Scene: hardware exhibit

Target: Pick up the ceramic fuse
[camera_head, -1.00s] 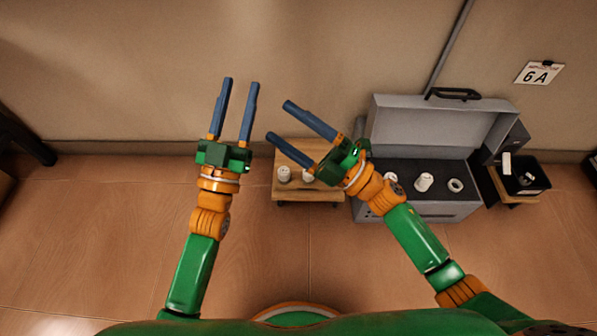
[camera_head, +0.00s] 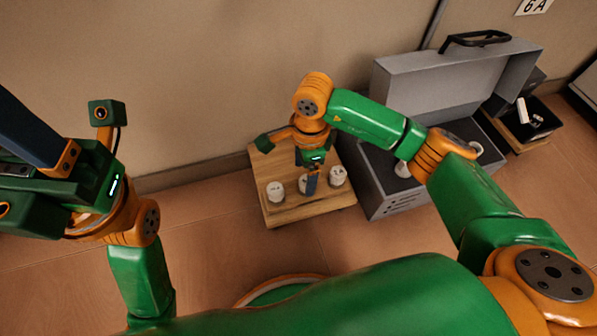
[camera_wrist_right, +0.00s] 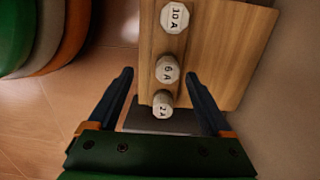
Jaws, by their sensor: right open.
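Three white ceramic fuses stand in a row on a low wooden stand (camera_head: 327,200). In the right wrist view their tops read 10 A (camera_wrist_right: 175,17), 6 A (camera_wrist_right: 167,68) and 2 A (camera_wrist_right: 162,104). In the head view they run left (camera_head: 276,191), middle (camera_head: 302,184) and right (camera_head: 337,176). My right gripper (camera_head: 311,184) points down over the row, open. In the wrist view its blue fingers pass on either side of the row, around the 6 A and 2 A fuses; contact cannot be told. My left gripper (camera_head: 62,165) is at the left, fingertips out of view.
An open grey case (camera_head: 385,205) stands right of the stand, with white parts inside, partly behind my right arm. A wall sign (camera_head: 533,5) reads 6 A. Floor in front of the stand is clear.

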